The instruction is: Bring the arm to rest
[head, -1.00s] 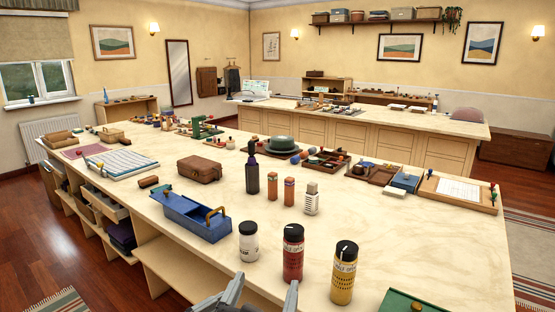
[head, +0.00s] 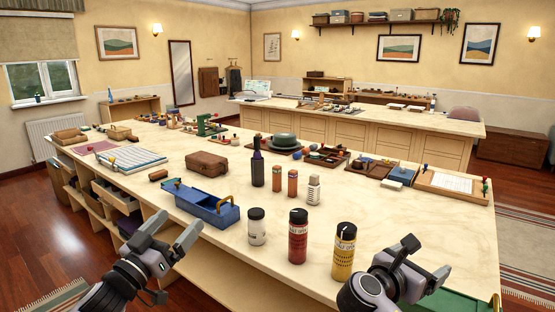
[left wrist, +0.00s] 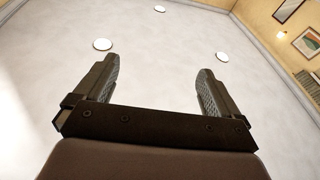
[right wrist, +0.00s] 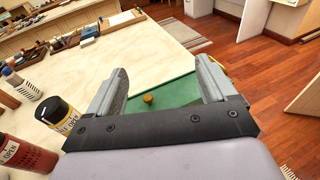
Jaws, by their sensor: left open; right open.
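My left gripper (head: 174,232) is raised at the lower left of the head view, in front of the counter's near edge. It is open and empty; its fingers (left wrist: 155,85) stand apart in the left wrist view, with only ceiling behind them. My right gripper (head: 418,255) is at the lower right of the head view, near the yellow-labelled jar (head: 344,252). It is open, and its fingers (right wrist: 158,85) stand apart with nothing between them. A green box or tray (head: 455,302) lies beyond and below it, partly hidden by it.
A white jar (head: 256,227) and a red jar (head: 298,237) stand beside the yellow one. A blue toolbox (head: 205,211) sits near the counter's left edge. A dark bottle (head: 258,168) and a brown case (head: 206,164) are further back. Bare counter (head: 400,215) lies behind the right gripper.

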